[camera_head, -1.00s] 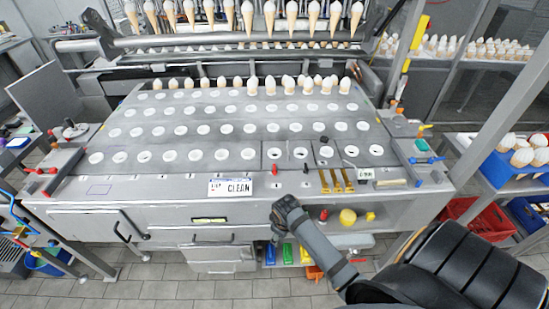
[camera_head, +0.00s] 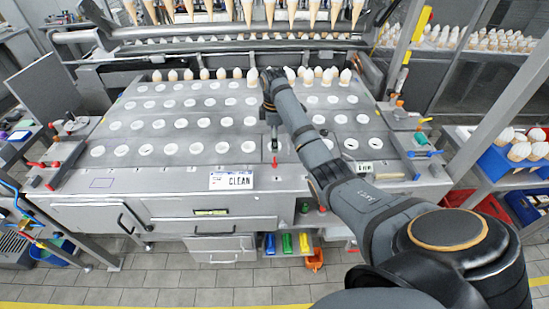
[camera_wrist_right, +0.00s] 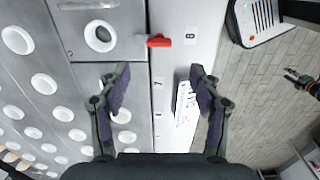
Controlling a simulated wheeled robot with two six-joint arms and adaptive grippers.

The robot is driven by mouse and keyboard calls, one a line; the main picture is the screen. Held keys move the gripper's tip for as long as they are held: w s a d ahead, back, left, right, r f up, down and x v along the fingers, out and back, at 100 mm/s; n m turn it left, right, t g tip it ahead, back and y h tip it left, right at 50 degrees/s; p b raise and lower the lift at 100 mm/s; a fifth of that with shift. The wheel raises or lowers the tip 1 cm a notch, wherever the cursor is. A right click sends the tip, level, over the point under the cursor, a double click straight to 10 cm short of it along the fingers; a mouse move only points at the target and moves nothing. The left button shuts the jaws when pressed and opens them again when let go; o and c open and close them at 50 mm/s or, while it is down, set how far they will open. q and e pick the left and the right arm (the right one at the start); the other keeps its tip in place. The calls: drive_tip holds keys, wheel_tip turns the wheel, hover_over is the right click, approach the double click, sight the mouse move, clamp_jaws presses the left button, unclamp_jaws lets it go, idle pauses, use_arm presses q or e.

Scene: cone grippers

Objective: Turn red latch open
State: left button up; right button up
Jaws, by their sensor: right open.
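The red latch (camera_head: 275,162) is a small red handle at the front edge of the grey tray with round holes. It also shows in the right wrist view (camera_wrist_right: 159,41), lying across the seam between a holed plate and the plain front strip. My right gripper (camera_head: 272,138) hangs over the tray just behind the latch, with my arm reaching in from the lower right. In the right wrist view the gripper (camera_wrist_right: 160,78) has its two fingers wide apart, nothing between them, and the latch lies beyond the tips. My left gripper is not in view.
A white CLEAN sign (camera_head: 231,180) lies on the front strip left of the latch. White cones (camera_head: 205,73) stand in the tray's back row near my wrist. Blue, green and yellow bins (camera_head: 287,243) sit below the counter. My arm hides part of the tray's right side.

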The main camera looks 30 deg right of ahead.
sight(275, 160)
wheel_tip(275, 160, down, 8)
drive_tip(key=shift+d+f+p, duration=0.1)
drive_tip(key=shift+f+p, duration=0.15)
drive_tip(key=shift+p, duration=0.9)
drive_tip(key=shift+f, duration=0.55)
drive_tip(key=shift+c, duration=0.3)
drive_tip(key=c, duration=1.1)
